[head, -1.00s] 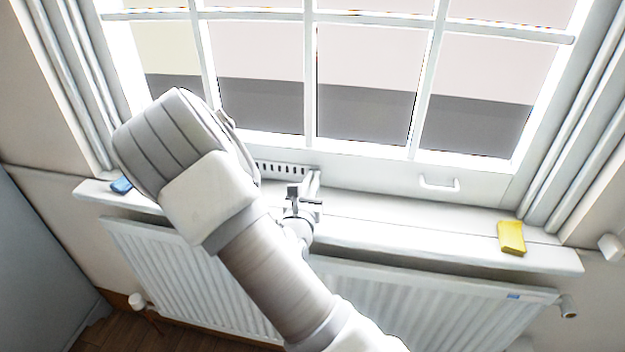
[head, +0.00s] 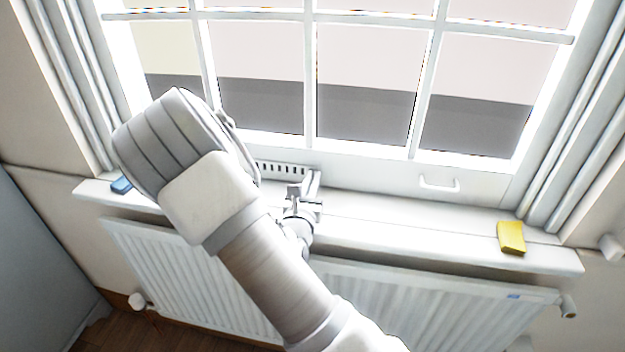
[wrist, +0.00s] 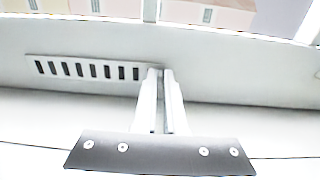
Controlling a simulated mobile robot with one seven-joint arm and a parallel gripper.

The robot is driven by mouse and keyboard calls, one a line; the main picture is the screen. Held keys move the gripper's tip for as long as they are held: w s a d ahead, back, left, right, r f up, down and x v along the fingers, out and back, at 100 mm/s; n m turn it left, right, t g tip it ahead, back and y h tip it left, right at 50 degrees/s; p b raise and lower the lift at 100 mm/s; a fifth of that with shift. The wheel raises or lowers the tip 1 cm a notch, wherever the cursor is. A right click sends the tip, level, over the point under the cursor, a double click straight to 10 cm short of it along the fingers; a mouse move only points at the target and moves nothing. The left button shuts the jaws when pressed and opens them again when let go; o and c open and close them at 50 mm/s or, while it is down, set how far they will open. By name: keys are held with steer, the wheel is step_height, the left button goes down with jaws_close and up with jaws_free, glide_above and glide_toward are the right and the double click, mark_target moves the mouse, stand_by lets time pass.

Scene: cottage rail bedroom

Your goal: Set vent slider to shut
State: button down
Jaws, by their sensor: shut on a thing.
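The vent (head: 283,169) is a pale strip with a row of dark slots, low on the window frame. It also shows in the wrist view (wrist: 88,69), with dark openings visible along its length. My gripper (head: 314,176) reaches the right end of the vent. In the wrist view, my gripper's two fingers (wrist: 161,74) are close together at that right end, with a narrow gap between them. They are shut on the vent slider, which is mostly hidden by the fingertips.
A white sill (head: 400,226) runs below the window, above a radiator (head: 420,300). A yellow sponge (head: 511,238) lies at the sill's right and a blue object (head: 121,185) at its left. A white handle (head: 439,184) is on the frame, right of my gripper.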

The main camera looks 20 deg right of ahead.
mark_target(303, 169)
steer(key=shift+a, duration=0.1)
steer(key=shift+w+a+p, duration=0.25)
steer(key=shift+w+a, duration=0.15)
steer(key=shift+a, duration=0.25)
steer(key=shift+w+a+p, duration=0.2)
steer(key=shift+w+a, duration=0.15)
steer(key=shift+a, duration=0.25)
steer(key=c, duration=1)
jaws_free()
steer(key=shift+a, duration=0.1)
steer(key=shift+o, duration=0.2)
steer(key=v, duration=1.7)
steer(key=shift+s+p, duration=0.2)
steer(key=shift+p, duration=0.1)
